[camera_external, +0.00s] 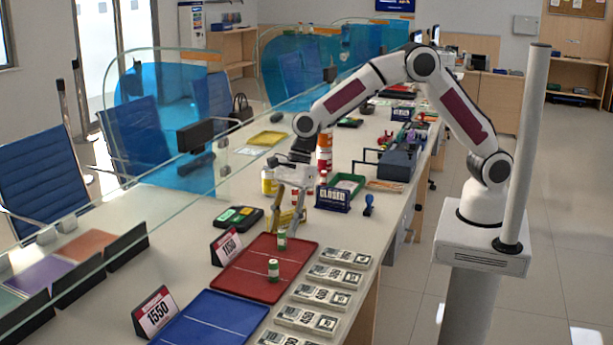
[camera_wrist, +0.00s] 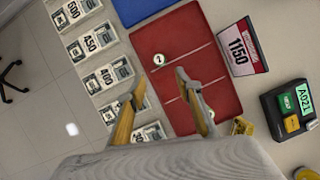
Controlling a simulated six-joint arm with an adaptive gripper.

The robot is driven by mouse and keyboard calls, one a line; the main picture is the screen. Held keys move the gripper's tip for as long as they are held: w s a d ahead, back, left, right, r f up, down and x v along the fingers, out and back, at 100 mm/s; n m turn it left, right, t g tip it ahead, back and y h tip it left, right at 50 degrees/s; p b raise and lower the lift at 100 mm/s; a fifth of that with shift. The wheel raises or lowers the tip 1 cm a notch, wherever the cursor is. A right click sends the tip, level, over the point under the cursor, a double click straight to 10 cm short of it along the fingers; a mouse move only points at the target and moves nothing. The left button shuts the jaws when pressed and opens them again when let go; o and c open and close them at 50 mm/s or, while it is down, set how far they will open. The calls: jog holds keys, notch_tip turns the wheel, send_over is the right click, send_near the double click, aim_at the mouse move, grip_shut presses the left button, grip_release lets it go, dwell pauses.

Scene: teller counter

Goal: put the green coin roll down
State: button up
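Two small green-and-white coin rolls stand upright on the red tray (camera_external: 238,282). One roll (camera_external: 273,268) is near the tray's middle; a round white top (camera_wrist: 159,59) shows on the tray in the wrist view. The other roll (camera_external: 282,238) is farther back, close under my gripper (camera_external: 287,228). In the wrist view my gripper's fingers (camera_wrist: 160,82) are spread, with nothing visible between the tips. The farther roll is not clearly seen there and may be behind a finger or the gripper body. I cannot tell whether a finger touches it.
Several banknote bundles (camera_external: 327,297) line the tray's right side. A blue tray (camera_external: 205,322) lies nearer the camera. A 1150 sign (camera_external: 226,246) and a black terminal (camera_external: 238,217) stand left of the red tray. A CLOSED sign (camera_external: 332,199) stands behind it. Glass panels edge the counter.

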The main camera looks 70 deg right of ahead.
jog(key=s+d+r+n+t, duration=0.1)
jog(key=s+d+r+n, duration=0.2)
jog(key=d+r, duration=0.3)
jog(key=s+d+r+n+t+h, duration=0.1)
jog(key=s+d+r+n, duration=0.3)
jog(key=d, duration=0.4)
jog(key=s+d+r+n, duration=0.2)
jog(key=d+r+n, duration=0.1)
jog(key=d+r, duration=0.35)
jog(key=s+d+n+t+h, duration=0.2)
jog(key=s+d+n, duration=0.8)
jog(key=s+d, duration=0.6)
jog(key=s+h, duration=0.1)
jog(key=s, duration=0.2)
jog(key=shift+s+r+n, duration=0.3)
jog(key=shift+s+n, duration=0.1)
